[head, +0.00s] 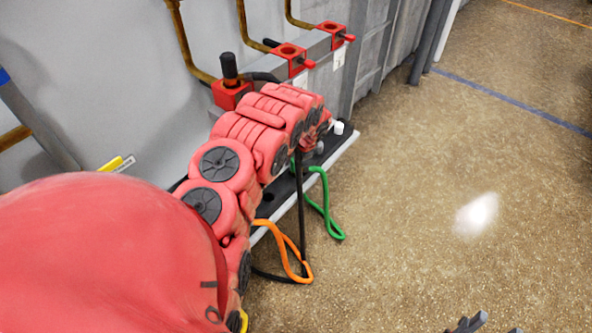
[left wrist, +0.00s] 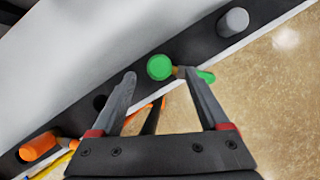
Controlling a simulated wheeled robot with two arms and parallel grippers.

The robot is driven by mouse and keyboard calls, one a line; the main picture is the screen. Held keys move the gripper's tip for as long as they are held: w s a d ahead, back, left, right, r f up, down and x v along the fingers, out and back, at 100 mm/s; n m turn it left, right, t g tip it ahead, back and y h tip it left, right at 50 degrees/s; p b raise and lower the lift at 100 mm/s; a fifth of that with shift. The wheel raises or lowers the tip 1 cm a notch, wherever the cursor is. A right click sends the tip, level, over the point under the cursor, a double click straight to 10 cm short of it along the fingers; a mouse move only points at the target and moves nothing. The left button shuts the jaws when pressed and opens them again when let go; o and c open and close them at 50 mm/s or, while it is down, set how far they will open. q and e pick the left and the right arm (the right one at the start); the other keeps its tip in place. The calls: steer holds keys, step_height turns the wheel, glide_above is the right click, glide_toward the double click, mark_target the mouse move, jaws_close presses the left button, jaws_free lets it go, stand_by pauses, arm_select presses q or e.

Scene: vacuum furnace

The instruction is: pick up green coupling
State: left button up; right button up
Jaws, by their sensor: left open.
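The green coupling (left wrist: 160,67) shows in the left wrist view as a round green end on the dark rack strip. A green hose (head: 325,210) hangs in a loop below the rack in the head view; the coupling itself is hidden there behind my red left arm. My left gripper (left wrist: 155,73) is open, its two fingertips apart on either side of the coupling's near edge. I see no contact on the left; the right fingertip is close to the green part. Grey tips at the bottom right of the head view (head: 485,325) appear to be my right gripper, mostly cut off.
An orange coupling (left wrist: 38,146) and a grey one (left wrist: 233,21) sit on the same strip. An orange hose (head: 290,255) loops below it. Red valve blocks (head: 290,52) with brass pipes line the wall behind. The speckled floor at the right is clear.

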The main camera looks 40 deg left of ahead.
mark_target(296, 161)
arm_select(q)
steer(key=x, duration=0.5)
steer(key=shift+b, duration=0.4)
jaws_close()
